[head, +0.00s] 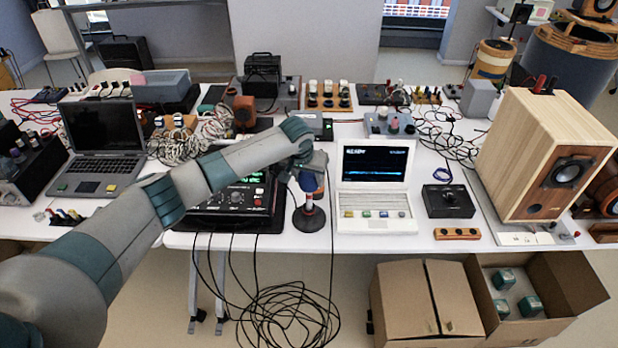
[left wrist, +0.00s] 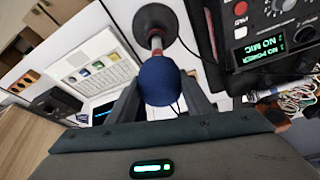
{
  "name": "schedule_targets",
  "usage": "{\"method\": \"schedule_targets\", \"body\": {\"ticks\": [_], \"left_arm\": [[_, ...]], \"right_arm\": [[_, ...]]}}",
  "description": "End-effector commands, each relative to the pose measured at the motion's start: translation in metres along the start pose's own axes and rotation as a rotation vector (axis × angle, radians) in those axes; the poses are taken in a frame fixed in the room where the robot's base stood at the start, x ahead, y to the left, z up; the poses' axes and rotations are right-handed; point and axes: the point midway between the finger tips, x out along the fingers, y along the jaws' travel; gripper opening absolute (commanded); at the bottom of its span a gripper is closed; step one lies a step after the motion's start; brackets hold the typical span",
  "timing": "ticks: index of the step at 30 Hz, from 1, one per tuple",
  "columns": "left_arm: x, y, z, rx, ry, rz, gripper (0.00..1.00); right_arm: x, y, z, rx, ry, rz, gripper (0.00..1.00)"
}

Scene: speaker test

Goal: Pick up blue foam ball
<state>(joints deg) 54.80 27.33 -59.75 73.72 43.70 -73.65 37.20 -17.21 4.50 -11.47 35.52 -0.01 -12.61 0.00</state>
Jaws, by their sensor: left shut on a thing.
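The blue foam ball (head: 308,184) sits at the top of a short stand with a red-and-white stem and a round dark base (head: 309,221), on the white table. In the left wrist view the ball (left wrist: 160,82) is large and central, with the stem and the dark base (left wrist: 155,20) beyond it. My left gripper (head: 311,176) reaches down over the ball from above and is shut on it, one grey finger on each side (left wrist: 160,95). The gripper hides part of the ball in the head view. My right gripper is not in view.
A black control unit (head: 232,208) with a green display stands close on the left of the stand. A white laptop (head: 372,188) stands close on the right. A wooden speaker (head: 540,150) is farther right.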

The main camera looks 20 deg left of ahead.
Motion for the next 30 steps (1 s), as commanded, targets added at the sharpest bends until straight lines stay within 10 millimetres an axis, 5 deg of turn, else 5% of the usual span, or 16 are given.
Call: {"method": "schedule_targets", "body": {"ticks": [11, 18, 30], "left_arm": [[-0.007, 0.000, -0.004, 0.000, 0.002, 0.001, 0.25], [-0.036, 0.001, -0.016, 0.000, 0.005, 0.002, 0.25], [-0.070, 0.076, -0.050, 0.002, 0.002, 0.003, 0.25]], "right_arm": [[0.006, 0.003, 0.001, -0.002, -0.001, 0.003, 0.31], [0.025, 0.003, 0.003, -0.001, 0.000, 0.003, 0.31], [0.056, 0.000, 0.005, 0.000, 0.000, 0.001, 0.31]]}}
